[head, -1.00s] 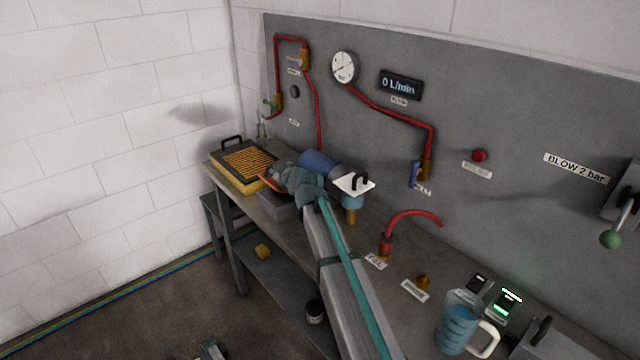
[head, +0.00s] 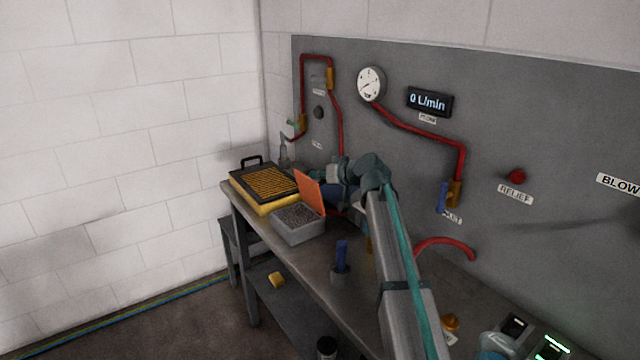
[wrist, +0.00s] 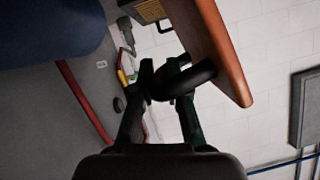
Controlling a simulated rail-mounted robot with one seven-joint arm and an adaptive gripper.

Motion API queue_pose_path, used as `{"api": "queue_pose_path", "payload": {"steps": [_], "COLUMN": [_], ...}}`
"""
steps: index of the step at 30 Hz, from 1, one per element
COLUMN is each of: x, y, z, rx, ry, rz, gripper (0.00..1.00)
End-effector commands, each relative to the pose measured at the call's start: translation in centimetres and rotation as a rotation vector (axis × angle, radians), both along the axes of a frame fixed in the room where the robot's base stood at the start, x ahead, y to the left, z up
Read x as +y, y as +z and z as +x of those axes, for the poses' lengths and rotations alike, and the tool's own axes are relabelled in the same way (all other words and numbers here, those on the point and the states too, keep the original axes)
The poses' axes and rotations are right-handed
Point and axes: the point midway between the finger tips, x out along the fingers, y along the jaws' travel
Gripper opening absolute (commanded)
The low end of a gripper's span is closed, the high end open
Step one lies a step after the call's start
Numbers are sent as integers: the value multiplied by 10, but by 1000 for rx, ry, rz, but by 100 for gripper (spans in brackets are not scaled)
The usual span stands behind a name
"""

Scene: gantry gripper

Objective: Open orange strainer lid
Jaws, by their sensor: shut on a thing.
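The orange strainer lid (head: 310,193) stands up steeply at the back-right edge of the grey strainer box (head: 297,232). The box is open and its dark, grainy inside shows. In the wrist view the lid (wrist: 222,50) is a tilted orange panel at upper right with a black loop handle (wrist: 192,80). My gripper (wrist: 165,78) is shut on this handle. In the head view my wrist is to the right of the lid, and my fingertips are mostly hidden behind it.
A yellow tray with a black-framed grille (head: 265,184) sits left of the strainer. A small holder with a blue grip (head: 342,255) stands nearer on the bench. Red pipes, a gauge (head: 371,84) and a flow display (head: 430,101) are on the grey panel behind.

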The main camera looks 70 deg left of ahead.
Motion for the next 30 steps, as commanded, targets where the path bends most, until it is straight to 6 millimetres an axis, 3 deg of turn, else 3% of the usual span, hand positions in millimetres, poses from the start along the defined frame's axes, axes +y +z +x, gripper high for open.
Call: {"api": "queue_pose_path", "payload": {"steps": [9,25,26,30], "x": [4,4,4,4], "y": [-5,-5,-5,-5], "z": [15,17,17,17], "rx": [-5,-5,-5,-5], "ry": [-3,-3,-3,-3], "rz": [1,1,1,1], "gripper": [0,0,19,39]}}
